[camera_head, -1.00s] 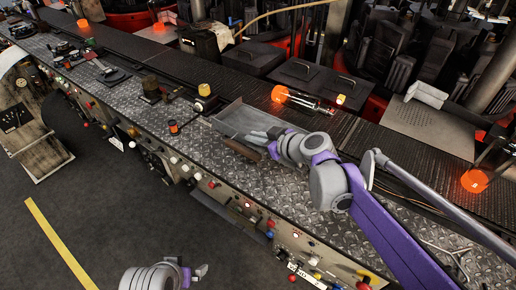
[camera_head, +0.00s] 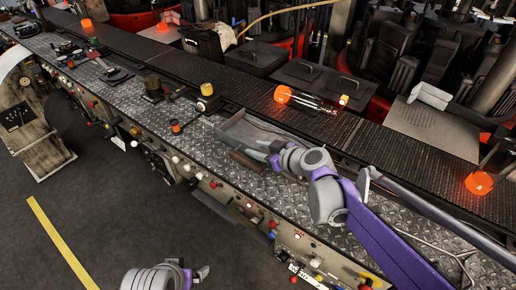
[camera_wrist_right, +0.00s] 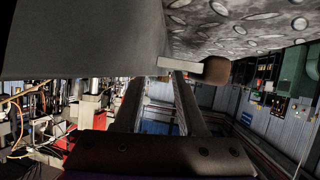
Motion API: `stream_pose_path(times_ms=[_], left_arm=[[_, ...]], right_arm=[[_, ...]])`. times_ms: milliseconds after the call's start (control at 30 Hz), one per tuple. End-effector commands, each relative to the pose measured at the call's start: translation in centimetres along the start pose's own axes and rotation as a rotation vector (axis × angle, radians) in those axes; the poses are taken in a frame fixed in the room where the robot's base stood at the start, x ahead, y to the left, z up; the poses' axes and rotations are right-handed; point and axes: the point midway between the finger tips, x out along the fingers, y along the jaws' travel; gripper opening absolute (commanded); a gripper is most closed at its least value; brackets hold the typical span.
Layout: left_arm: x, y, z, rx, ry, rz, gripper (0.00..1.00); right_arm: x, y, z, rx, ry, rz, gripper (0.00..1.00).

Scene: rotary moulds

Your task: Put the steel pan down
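The steel pan (camera_head: 236,130) is a shallow grey tray lying on the diamond-plate counter in the middle of the head view. A brown piece (camera_head: 247,161) shows at its near side. My right gripper (camera_head: 266,147) is at the pan's right end, partly hidden by its own wrist. In the right wrist view the two fingers (camera_wrist_right: 158,85) stand apart with an open gap between them. The pan's grey side (camera_wrist_right: 85,40) and a brown-ended handle (camera_wrist_right: 215,69) are just beyond the fingertips; whether they touch is unclear. My left gripper (camera_head: 200,274) is at the bottom, away from the pan; its fingers are too small to read.
The diamond-plate counter (camera_head: 345,190) has free room right of the pan, partly under my right arm. A yellow-topped device (camera_head: 207,99) stands left of the pan. A dark conveyor strip (camera_head: 260,99) runs behind, with an orange glowing cylinder (camera_head: 283,94). Knobs line the front edge.

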Motion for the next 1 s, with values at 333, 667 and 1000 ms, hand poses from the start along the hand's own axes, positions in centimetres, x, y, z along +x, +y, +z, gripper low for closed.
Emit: stream_pose_path(times_ms=[333,667,1000], left_arm=[[-0.1,0.0,-0.1,0.0,0.0,0.0,1.0],[-0.6,0.0,-0.4,0.0,0.002,0.0,1.0],[-1.1,0.0,-0.7,0.0,0.004,0.0,1.0]], right_arm=[[-0.5,0.1,-0.2,0.0,0.0,0.001,0.4],[-6.7,0.1,-0.2,0.001,0.0,0.004,0.4],[-11.7,0.1,-0.2,0.0,-0.001,0.001,0.4]])
